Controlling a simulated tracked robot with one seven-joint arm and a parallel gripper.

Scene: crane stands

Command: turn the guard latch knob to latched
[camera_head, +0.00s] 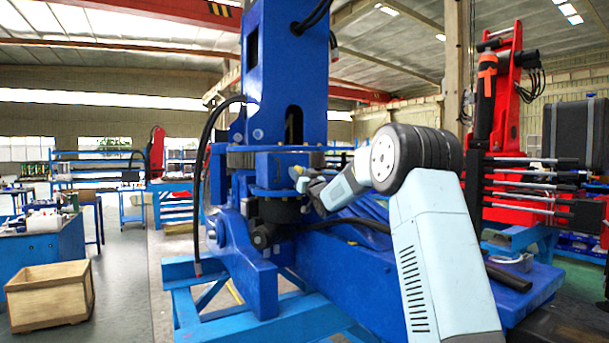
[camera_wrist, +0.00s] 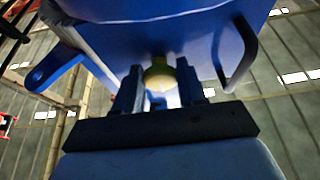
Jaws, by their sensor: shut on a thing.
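The guard latch knob (camera_wrist: 160,77) is a small, round, yellowish part under the blue crane housing in the wrist view. My gripper (camera_wrist: 158,88) has one dark finger on each side of it and is shut on it. In the head view my gripper (camera_head: 302,181) reaches in from the right to the blue guard housing (camera_head: 285,164) at the foot of the crane column. The knob cannot be made out there. I cannot tell from these views which way the knob is turned.
A black hose (camera_head: 203,150) runs down the column. A wooden crate (camera_head: 50,296) stands on the floor at left; a red crane (camera_head: 507,100) is at right.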

